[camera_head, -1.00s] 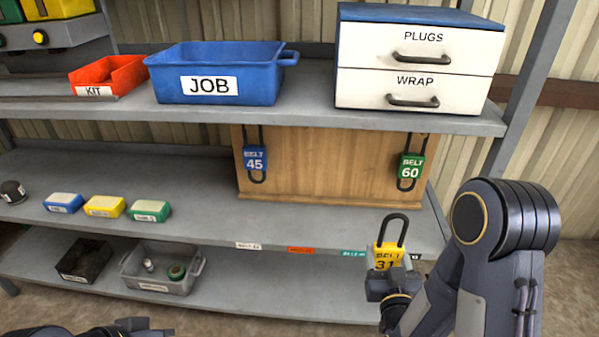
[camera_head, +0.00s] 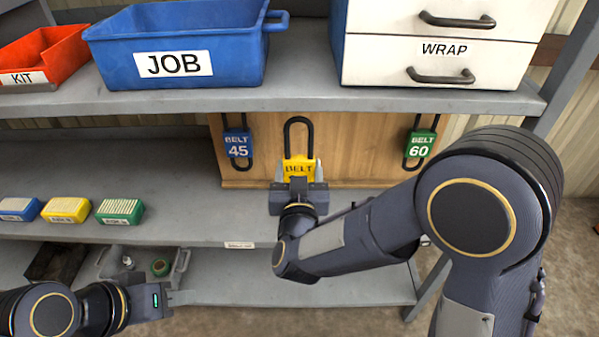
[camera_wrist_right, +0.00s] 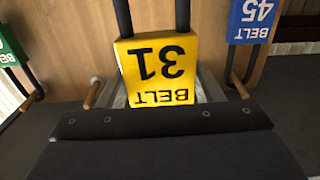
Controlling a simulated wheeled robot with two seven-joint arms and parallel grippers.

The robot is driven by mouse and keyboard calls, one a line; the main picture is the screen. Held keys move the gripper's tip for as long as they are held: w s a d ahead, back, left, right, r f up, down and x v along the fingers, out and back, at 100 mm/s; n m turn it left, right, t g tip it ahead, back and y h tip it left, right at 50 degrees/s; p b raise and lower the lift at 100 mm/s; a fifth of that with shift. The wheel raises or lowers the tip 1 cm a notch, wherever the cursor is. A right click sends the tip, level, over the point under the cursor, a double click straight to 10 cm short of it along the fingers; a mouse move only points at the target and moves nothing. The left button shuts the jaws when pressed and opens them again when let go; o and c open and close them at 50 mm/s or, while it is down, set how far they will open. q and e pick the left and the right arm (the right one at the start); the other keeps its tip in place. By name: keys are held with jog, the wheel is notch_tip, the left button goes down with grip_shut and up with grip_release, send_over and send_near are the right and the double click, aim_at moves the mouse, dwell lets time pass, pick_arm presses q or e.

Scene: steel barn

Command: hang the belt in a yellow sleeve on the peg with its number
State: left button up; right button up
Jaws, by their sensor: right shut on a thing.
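The yellow-sleeved belt (camera_head: 297,167), with a black loop standing above the sleeve, is upright in front of the wooden board (camera_head: 350,151). In the right wrist view its yellow sleeve (camera_wrist_right: 160,70) reads BELT 31, upside down. My right gripper (camera_head: 298,181) is shut on the sleeve. Brown pegs stand out from the board beside it in the wrist view, one on the left (camera_wrist_right: 91,93) and one on the right (camera_wrist_right: 238,88). No peg numbers are legible. My left gripper (camera_head: 181,298) is low at the left, apart from the belts; its jaw opening is unclear.
A blue belt 45 (camera_head: 238,145) hangs left of the yellow one, and a green belt 60 (camera_head: 420,146) right. The upper shelf edge (camera_head: 300,105) runs just above the board, carrying a blue JOB bin (camera_head: 175,72) and a WRAP drawer (camera_head: 440,60).

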send_near(299, 132)
jog(key=shift+s+r, duration=0.5)
jog(key=shift+w, duration=0.1)
jog(key=shift+b, duration=0.3)
jog(key=shift+w+d, duration=0.1)
jog(key=shift+w, duration=0.1)
jog(key=shift+w, duration=3.4)
jog(key=shift+f, duration=0.15)
jog(key=shift+f+b, duration=0.45)
jog(key=shift+b, duration=0.25)
